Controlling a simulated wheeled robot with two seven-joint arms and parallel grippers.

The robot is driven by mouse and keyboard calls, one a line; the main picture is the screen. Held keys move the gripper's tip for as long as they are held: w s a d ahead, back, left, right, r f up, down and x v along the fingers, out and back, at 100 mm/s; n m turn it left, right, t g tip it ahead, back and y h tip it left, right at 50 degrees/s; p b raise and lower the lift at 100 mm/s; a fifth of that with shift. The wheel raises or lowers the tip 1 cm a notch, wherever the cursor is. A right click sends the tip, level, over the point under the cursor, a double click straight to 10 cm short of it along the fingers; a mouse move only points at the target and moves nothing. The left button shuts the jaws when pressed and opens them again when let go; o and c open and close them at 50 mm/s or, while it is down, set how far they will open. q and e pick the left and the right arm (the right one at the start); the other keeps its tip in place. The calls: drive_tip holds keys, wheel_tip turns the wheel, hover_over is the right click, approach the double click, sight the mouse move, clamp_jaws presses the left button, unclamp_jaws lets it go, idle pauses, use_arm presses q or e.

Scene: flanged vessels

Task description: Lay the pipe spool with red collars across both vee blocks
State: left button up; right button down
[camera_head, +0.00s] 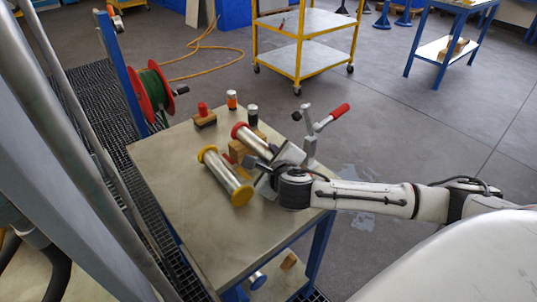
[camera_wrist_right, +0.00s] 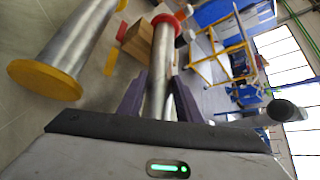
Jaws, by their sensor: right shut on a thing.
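The pipe spool with red collars (camera_head: 252,141) is a grey metal tube; its far red collar shows, its near end is hidden behind my gripper. My right gripper (camera_head: 269,170) is shut on this spool; in the right wrist view, the fingers (camera_wrist_right: 158,98) stand on either side of the tube (camera_wrist_right: 161,58). Wooden block pieces (camera_head: 240,149), seemingly the vee blocks, stand beside and below the spool; a wooden block also shows in the right wrist view (camera_wrist_right: 138,38). I cannot tell whether the spool touches them. My left gripper is not in view.
A spool with yellow collars (camera_head: 226,177) lies left of the held spool, close by. A red-handled clamp (camera_head: 313,127) stands to the right. Small containers (camera_head: 232,99) and a red-topped block (camera_head: 204,116) stand at the table's back. The table's front left (camera_head: 190,220) is clear.

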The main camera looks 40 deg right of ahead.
drive_tip(key=c, duration=1.2)
unclamp_jaws()
drive_tip(key=shift+s+f, duration=0.15)
drive_tip(key=shift+f, duration=0.15)
drive_tip(key=v, duration=1)
drive_tip(key=shift+r+p, duration=0.2)
drive_tip(key=shift+p, duration=0.2)
drive_tip(key=shift+s, duration=0.1)
